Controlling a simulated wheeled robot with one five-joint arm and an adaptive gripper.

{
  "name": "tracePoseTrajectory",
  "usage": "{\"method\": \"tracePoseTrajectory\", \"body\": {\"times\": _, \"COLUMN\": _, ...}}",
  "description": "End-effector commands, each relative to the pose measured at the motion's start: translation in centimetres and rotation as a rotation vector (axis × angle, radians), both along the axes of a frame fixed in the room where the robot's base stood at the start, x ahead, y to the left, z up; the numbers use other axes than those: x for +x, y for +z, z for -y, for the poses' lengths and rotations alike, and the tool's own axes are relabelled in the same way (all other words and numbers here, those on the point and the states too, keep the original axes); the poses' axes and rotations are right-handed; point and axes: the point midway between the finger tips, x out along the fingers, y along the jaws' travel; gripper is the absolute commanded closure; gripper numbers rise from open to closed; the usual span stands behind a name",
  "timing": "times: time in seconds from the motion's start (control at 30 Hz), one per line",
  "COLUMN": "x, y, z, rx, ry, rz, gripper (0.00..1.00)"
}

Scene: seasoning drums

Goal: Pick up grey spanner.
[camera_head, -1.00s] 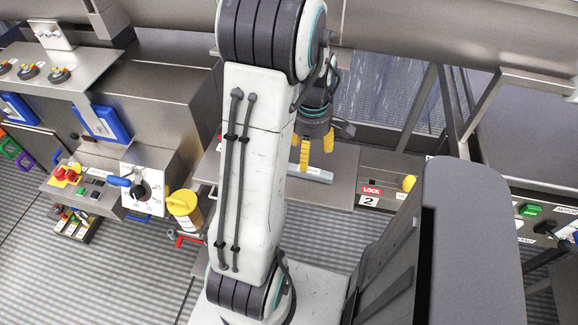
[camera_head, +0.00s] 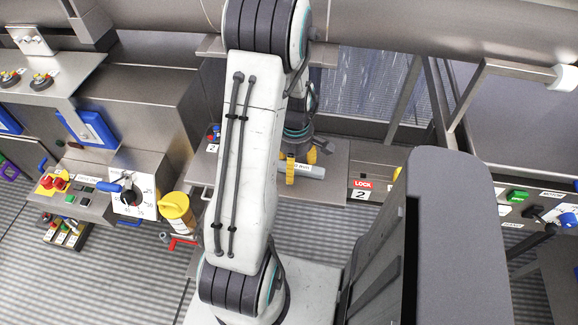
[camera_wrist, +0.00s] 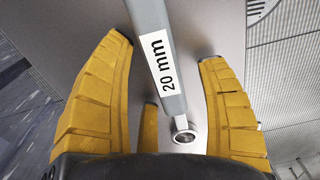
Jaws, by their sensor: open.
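The grey spanner (camera_wrist: 157,55) lies on a metal shelf, with a white "20 mm" label and a round ring at its lower end in the wrist view. In the head view the spanner (camera_head: 312,171) shows partly, behind my yellow fingers and the arm. My gripper (camera_wrist: 166,50) is open, with a yellow finger on either side of the spanner and a third finger low at the left. I cannot tell whether any finger touches it. In the head view my gripper (camera_head: 300,164) is right down by the shelf.
A LOCK 2 label (camera_head: 362,189) is on the shelf's right part. A yellow-lidded container (camera_head: 178,212) and a panel with a black knob (camera_head: 131,197) stand at left. Bare shelf surrounds the spanner.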

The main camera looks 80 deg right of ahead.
Motion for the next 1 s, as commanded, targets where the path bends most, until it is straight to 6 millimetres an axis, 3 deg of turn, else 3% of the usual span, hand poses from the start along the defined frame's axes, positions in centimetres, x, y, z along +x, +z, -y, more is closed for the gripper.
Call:
{"method": "tracePoseTrajectory", "body": {"times": 0.13, "x": 0.00, "y": 0.01, "z": 0.00, "rx": 0.000, "ry": 0.000, "rz": 0.000, "gripper": 0.31}}
{"method": "tracePoseTrajectory", "body": {"times": 0.9, "x": 0.00, "y": 0.02, "z": 0.00, "rx": 0.000, "ry": 0.000, "rz": 0.000, "gripper": 1.00}}
{"method": "tracePoseTrajectory", "body": {"times": 1.0, "x": 0.00, "y": 0.03, "z": 0.01, "rx": 0.000, "ry": 0.000, "rz": 0.000, "gripper": 1.00}}
